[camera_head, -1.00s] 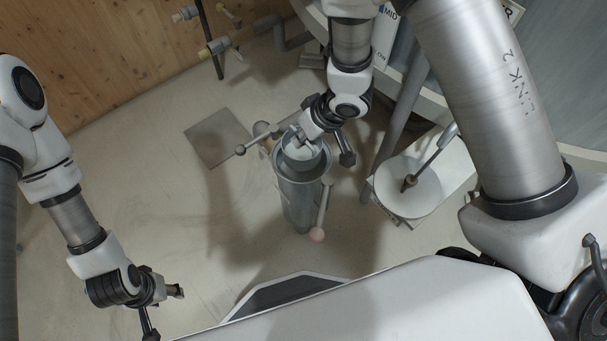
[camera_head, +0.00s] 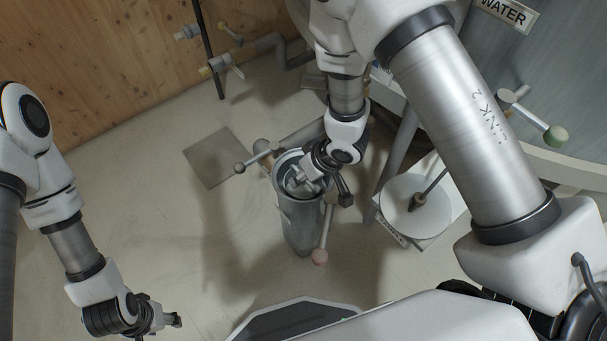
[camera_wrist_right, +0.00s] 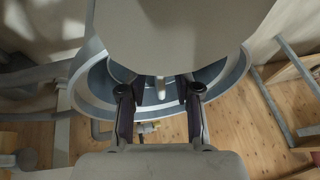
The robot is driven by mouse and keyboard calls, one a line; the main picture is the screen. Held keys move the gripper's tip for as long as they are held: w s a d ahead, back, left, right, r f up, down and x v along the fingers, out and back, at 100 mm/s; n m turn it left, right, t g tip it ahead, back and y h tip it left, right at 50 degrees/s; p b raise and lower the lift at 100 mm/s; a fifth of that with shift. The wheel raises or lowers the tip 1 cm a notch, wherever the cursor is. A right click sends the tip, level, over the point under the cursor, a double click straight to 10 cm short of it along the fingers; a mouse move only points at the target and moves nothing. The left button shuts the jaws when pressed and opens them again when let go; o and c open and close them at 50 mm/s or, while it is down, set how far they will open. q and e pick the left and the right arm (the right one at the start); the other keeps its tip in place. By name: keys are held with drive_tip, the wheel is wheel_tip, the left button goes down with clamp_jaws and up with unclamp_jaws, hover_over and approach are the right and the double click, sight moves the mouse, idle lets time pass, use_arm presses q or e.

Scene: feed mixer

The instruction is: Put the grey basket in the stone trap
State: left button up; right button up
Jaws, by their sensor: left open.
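The stone trap is a grey upright cylinder (camera_head: 302,232) standing on the floor in the middle of the head view. The grey basket (camera_head: 288,180) is inside its round mouth, partly hidden by my right gripper. My right gripper (camera_head: 303,178) reaches down into that mouth from the upper right. In the right wrist view its two fingers (camera_wrist_right: 160,92) stand apart on either side of a thin pale post, with gaps visible. My left gripper (camera_head: 172,321) is open and empty at lower left.
A lever with a pink knob (camera_head: 320,256) hangs beside the trap, and another lever with a grey knob (camera_head: 240,168) sticks out left. A round white plate on a stand (camera_head: 408,205) is to the right.

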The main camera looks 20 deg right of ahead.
drive_tip(key=shift+r, duration=0.15)
drive_tip(key=p+v, duration=0.4)
drive_tip(key=v, duration=0.8)
